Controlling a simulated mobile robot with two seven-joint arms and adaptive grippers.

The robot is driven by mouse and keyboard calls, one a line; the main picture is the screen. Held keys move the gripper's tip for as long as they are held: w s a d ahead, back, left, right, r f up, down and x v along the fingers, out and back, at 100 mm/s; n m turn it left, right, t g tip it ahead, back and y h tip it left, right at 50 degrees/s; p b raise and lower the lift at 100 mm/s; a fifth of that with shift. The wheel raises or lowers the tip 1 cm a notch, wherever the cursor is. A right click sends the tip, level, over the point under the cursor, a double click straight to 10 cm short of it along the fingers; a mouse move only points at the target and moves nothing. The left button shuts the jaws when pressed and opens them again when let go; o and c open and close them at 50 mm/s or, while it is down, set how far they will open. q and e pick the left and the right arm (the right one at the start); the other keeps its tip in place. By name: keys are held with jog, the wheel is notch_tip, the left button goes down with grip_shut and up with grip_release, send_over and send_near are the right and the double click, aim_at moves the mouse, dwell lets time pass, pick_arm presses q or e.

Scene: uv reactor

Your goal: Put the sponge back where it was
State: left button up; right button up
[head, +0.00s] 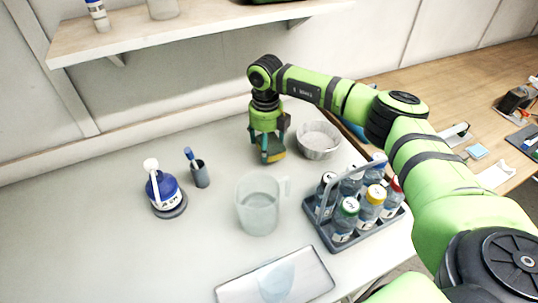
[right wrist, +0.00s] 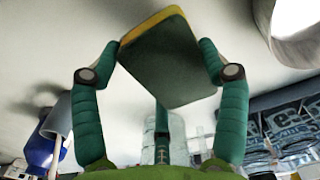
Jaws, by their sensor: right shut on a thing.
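My right gripper (head: 269,147) is shut on the sponge (head: 272,157), a yellow and dark green block, over the white table between the pen cup and the bowl. My left gripper is not in view.
A clear pitcher (head: 257,205) stands in front. A grey rack (head: 345,243) of several bottles is at the right. A blue wash bottle (head: 165,190) and a pen cup (head: 200,174) stand left. A tray (head: 277,278) lies in front. A wooden shelf (head: 200,32) is above; the left table area is clear.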

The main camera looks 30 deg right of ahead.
jog(key=f, duration=0.1)
jog(key=f+b, duration=0.1)
jog(key=shift+s+a+f+b, duration=0.15)
jog(key=shift+a+f+b, duration=0.15)
jog(key=shift+f, duration=0.1)
jog(key=shift+d+f, duration=0.1)
jog(key=shift+f, duration=0.25)
jog(key=shift+d, duration=0.3)
jog(key=shift+a, duration=0.2)
jog(key=o, duration=0.8)
jog(key=shift+f, duration=0.1)
jog(key=o, duration=0.3)
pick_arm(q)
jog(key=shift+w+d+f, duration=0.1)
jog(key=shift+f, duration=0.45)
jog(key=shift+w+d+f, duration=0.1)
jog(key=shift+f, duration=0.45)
pick_arm(e)
jog(key=shift+d, duration=0.1)
